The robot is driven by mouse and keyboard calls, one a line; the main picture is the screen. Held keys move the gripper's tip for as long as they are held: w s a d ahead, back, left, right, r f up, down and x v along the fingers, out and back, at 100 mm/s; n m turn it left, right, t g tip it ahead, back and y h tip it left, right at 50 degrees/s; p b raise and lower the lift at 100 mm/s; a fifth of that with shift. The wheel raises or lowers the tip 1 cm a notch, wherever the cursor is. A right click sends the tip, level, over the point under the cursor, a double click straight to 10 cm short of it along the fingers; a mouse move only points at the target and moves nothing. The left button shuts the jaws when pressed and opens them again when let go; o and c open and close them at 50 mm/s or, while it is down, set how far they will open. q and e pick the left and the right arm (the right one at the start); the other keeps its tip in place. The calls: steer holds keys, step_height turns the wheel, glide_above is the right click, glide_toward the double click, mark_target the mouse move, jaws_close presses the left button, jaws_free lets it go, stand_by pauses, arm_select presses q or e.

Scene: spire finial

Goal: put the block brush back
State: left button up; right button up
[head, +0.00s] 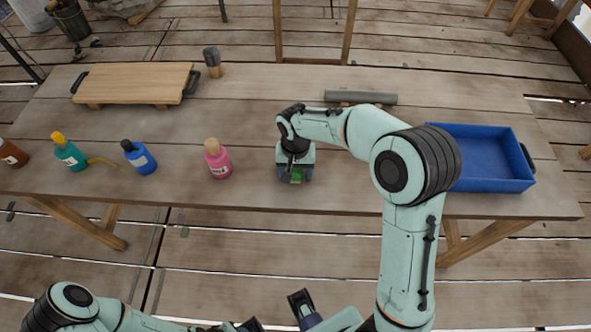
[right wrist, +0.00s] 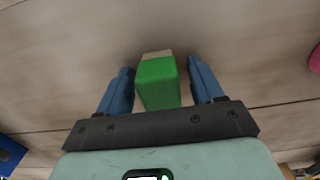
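The block brush appears to be the green block with a tan end, standing out between my right fingers in the right wrist view (right wrist: 158,82). In the head view only a small green part of it (head: 297,175) shows under my right gripper (head: 295,178), near the table's front edge. My right gripper is open around the green block, with a gap to each blue finger in the right wrist view (right wrist: 160,85). My left arm lies low at the bottom edge of the head view; its fingers are partly cut off there.
A blue tray (head: 487,187) stands at the table's right. A pink bottle (head: 218,162), blue bottle (head: 141,160) and teal bottle (head: 71,156) stand to the left. A wooden board (head: 135,84), a dark-topped wooden item (head: 213,66) and a grey bar (head: 361,97) are at the back.

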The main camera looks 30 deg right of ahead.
steer(key=shift+r, duration=0.2)
step_height(320, 180, up, 12)
steer(key=p, duration=0.1)
steer(key=shift+p, duration=0.35)
stand_by(0.6)
